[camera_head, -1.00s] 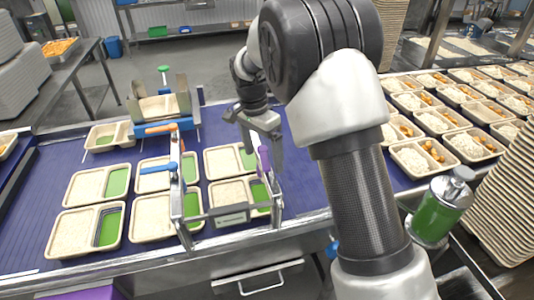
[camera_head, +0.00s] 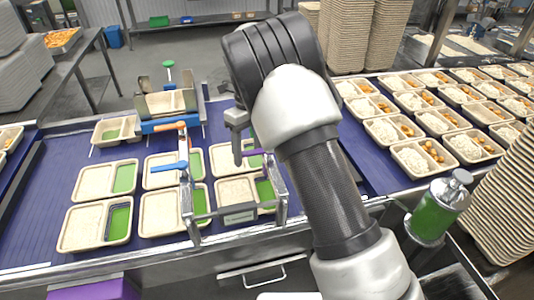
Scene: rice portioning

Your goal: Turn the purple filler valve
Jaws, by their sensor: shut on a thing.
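The purple filler valve (camera_head: 252,153) is a small handle at the top of the right post of the metal filler frame (camera_head: 280,205). It lies roughly level, pointing left. My gripper (camera_head: 238,158) reaches down at the handle's left end and is shut on it. My arm hides part of the gripper. A blue valve handle (camera_head: 166,167) and an orange valve handle (camera_head: 168,126) sit on the frame's left post.
Several two-part trays with green compartments, such as one at the left (camera_head: 107,180), lie on the blue conveyor (camera_head: 45,190) under and around the frame. Filled trays (camera_head: 425,157) stand at right. A green dispenser bottle (camera_head: 437,212) stands at front right.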

